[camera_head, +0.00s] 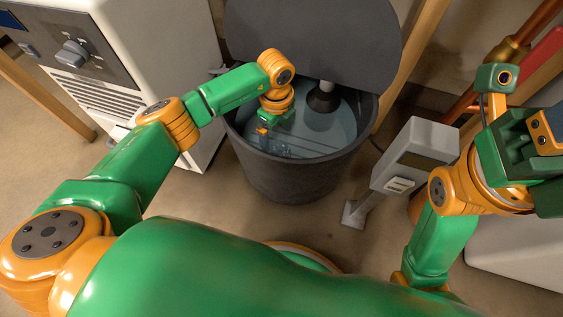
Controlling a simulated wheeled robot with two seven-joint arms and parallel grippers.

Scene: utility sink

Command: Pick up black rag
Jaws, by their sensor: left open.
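My left gripper (268,141) reaches down into a dark round tub (300,180) on the left side of its opening. Its jaws are open, at or near the water surface; the tips are small and partly blurred by the water. I cannot make out a black rag; if it is in the tub, the water, the gripper or the rim hides it. My right gripper's dark green body (515,150) is raised at the right edge, far from the tub, and its fingers cannot be made out.
The tub holds clear water (325,130) and a dark plunger-like piece (323,98). Its dark lid (315,35) stands up behind. A white machine (150,60) stands at left. A grey box on a stand (415,155) and copper pipes (500,60) are at right.

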